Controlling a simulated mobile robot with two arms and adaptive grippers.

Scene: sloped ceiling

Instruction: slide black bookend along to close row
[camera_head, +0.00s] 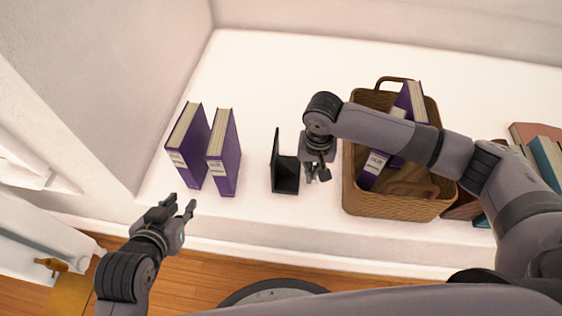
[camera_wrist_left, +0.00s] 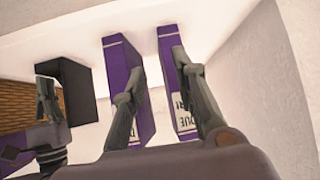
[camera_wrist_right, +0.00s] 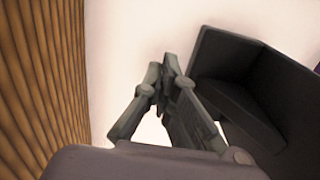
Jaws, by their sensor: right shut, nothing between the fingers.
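The black bookend (camera_head: 286,174) stands on the white shelf, its upright plate on the left and its foot reaching right. Two purple books stand upright to its left, the left book (camera_head: 188,146) and the right book (camera_head: 225,152), with a gap between the right book and the bookend. My right gripper (camera_head: 318,177) is shut and empty, just right of the bookend; the bookend also shows close beside it in the right wrist view (camera_wrist_right: 250,95). My left gripper (camera_head: 190,208) is open and empty in front of the books, which also show in the left wrist view (camera_wrist_left: 125,75).
A wicker basket (camera_head: 400,206) holding purple books stands right of my right gripper, close to it. More books (camera_head: 545,155) are at the far right. A wall (camera_head: 150,80) borders the shelf on the left. The shelf behind the bookend is clear.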

